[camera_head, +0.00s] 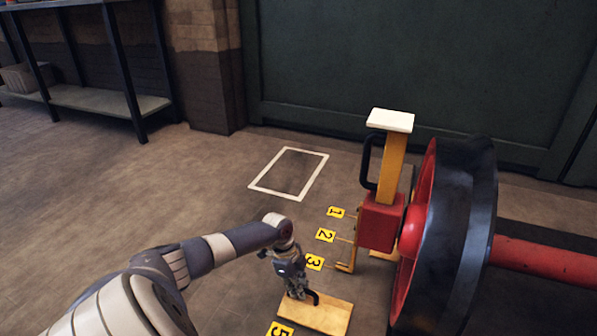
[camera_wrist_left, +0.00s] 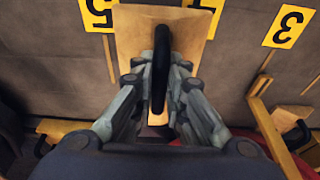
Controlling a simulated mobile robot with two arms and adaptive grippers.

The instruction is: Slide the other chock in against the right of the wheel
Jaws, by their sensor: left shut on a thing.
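A pale wooden chock (camera_head: 325,316) with a black loop handle lies on the floor left of the wheel in the head view. My left gripper (camera_head: 302,293) is above it, shut on the handle. In the left wrist view the fingers (camera_wrist_left: 160,72) close on both sides of the black handle, and the wooden chock (camera_wrist_left: 132,32) shows beyond them. The wheel (camera_head: 462,215) has a dark rim and red centre and stands upright on a red axle (camera_head: 545,262). The gripper partly hides the chock. My right gripper is not in view.
A red jack-like stand (camera_head: 378,222) with a yellow post and white top stands beside the wheel hub. Yellow number plates, including 3 (camera_head: 314,262) and 5 (camera_head: 280,329), lie on the floor. A white-outlined rectangle (camera_head: 265,189) is empty. Open floor lies left.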

